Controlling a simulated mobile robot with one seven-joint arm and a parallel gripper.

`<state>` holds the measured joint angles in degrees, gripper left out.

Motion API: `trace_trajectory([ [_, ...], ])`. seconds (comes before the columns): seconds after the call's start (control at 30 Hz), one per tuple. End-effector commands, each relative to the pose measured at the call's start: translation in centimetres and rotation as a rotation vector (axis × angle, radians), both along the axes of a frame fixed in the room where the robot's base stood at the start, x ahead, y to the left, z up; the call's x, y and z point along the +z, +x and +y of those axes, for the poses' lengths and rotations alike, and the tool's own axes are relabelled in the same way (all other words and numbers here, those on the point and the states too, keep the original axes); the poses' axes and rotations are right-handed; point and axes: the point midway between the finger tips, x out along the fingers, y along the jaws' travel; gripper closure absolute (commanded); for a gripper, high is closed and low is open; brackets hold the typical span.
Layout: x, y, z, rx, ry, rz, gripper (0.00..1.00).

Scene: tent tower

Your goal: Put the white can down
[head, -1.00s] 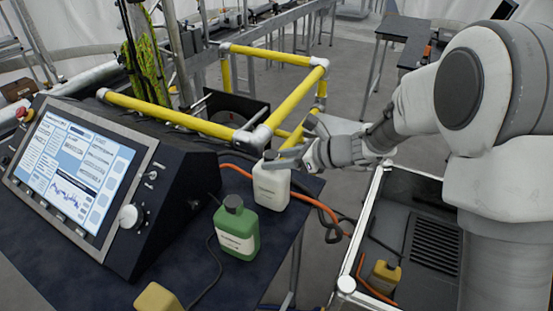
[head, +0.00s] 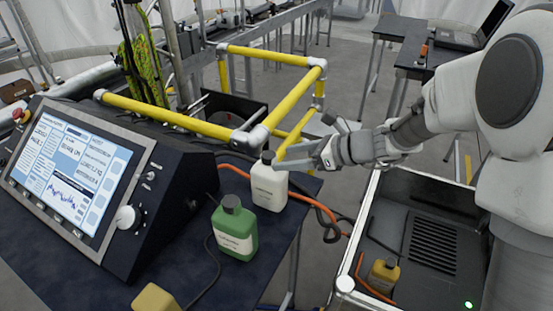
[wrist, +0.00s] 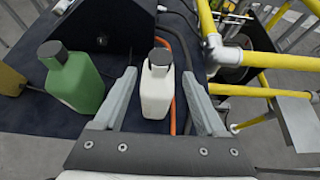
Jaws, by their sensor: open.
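The white can (head: 270,187) stands upright on the dark table (head: 190,272), close to its right edge. It has a dark cap and a label. My gripper (head: 300,148) is open, just right of the can's top in the head view. In the wrist view the white can (wrist: 157,88) stands between and ahead of the two open fingers (wrist: 160,95), with gaps on both sides. No finger appears closed on it.
A green can (head: 235,230) stands left of the white can. A yellow object (head: 157,299) is at the front. A control console (head: 75,180) fills the left. A yellow pipe frame (head: 170,114) is behind. An orange cable (head: 316,204) runs past the can.

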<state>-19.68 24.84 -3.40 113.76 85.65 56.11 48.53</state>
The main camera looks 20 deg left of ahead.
Motion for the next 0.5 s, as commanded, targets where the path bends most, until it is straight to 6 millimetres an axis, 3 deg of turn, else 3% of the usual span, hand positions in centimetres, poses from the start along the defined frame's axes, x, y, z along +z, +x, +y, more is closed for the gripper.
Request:
trace_trajectory([
  [0.2,2.3,-0.3,-4.1,-0.003,0.001,-0.002,0.27],
  [0.5,3.5,-0.6,-6.4,0.0,0.0,0.001,0.27],
])
